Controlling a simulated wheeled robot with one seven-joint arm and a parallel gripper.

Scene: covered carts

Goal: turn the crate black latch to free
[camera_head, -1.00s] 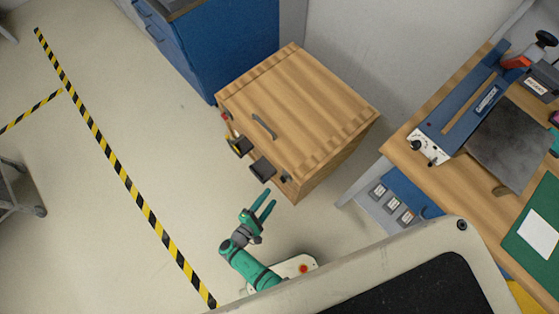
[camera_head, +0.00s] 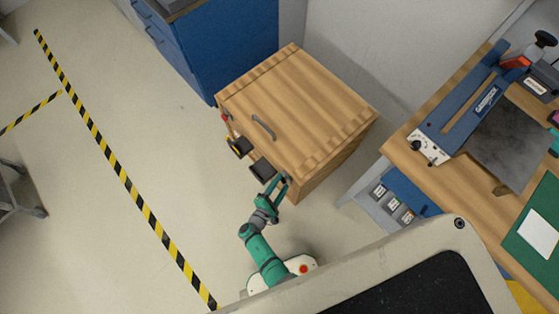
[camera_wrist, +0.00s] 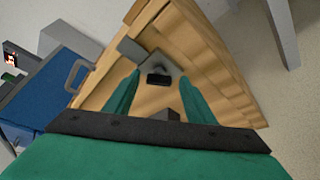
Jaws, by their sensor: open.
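The wooden crate (camera_head: 300,105) stands on the floor with its lid down and a grey handle (camera_head: 263,128) on top. In the wrist view a small black latch (camera_wrist: 158,80) sits on a grey plate on the crate's wooden face (camera_wrist: 205,95). My gripper (camera_head: 279,184) is at the crate's front right corner, its green fingers open. In the wrist view the fingers (camera_wrist: 160,78) stand on either side of the black latch, with gaps visible. Whether they touch it cannot be told. In the head view the fingers largely cover the latch.
Two dark blocks (camera_head: 262,169) (camera_head: 238,147) stick out of the crate's front, left of my gripper. A blue cabinet (camera_head: 225,45) stands behind the crate. A wooden workbench (camera_head: 425,170) is at right. Open floor (camera_head: 170,160) lies at left.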

